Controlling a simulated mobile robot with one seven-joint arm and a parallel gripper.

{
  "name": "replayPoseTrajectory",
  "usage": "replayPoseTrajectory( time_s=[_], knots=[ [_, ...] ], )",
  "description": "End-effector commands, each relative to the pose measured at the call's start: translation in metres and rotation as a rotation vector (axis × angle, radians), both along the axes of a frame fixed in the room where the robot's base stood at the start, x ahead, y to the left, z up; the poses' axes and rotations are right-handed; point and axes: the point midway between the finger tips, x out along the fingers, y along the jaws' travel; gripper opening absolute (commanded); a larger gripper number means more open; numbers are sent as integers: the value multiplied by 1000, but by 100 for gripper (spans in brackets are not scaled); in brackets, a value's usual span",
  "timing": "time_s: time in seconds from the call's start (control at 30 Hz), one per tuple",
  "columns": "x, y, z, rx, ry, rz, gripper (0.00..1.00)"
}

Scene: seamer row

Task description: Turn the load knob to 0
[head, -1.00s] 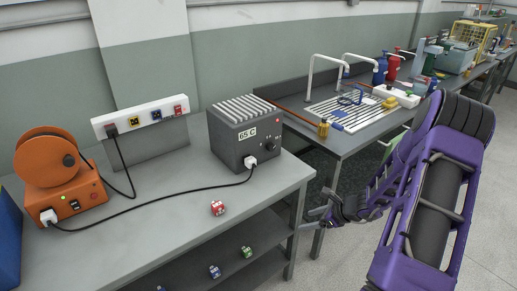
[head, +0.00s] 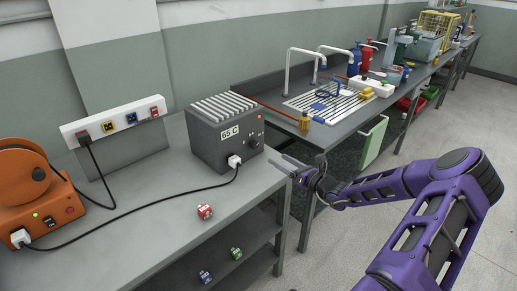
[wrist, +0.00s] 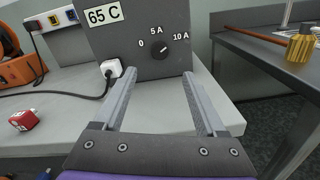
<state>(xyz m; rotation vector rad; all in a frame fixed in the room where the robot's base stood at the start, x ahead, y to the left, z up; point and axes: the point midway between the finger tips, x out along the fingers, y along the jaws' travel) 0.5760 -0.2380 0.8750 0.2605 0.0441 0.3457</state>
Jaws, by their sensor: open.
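The load knob (wrist: 156,50) is a small black round knob on the front of the dark grey box (wrist: 110,35), marked 0, 5 A and 10 A. Its light pointer mark seems to face up and right, toward the 10 A side. In the head view the knob (head: 255,144) is small on the right part of the box (head: 205,145). My gripper (wrist: 160,76) is open and empty, its fingers reaching toward the box front, just below the knob and apart from it. In the head view my gripper (head: 284,166) is right of the box.
A white plug (wrist: 111,69) with a black cord sits in the box front, left of my fingers. A sink table (head: 345,125) stands to the right, with a gap between.

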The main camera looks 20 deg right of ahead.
Motion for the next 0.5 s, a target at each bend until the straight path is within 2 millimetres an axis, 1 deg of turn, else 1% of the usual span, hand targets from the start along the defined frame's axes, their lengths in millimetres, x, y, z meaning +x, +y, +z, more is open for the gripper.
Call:
replayPoseTrajectory(
  time_s=[0.03, 0.3, 0.4, 0.5],
  knots=[
    [12, 5, -1, 0, -2, 4, 74],
    [66, 25, -2, 0, 0, 2, 74],
    [82, 30, -1, -1, -1, 1, 74],
    [94, 34, -1, -2, 0, 1, 74]
  ],
)
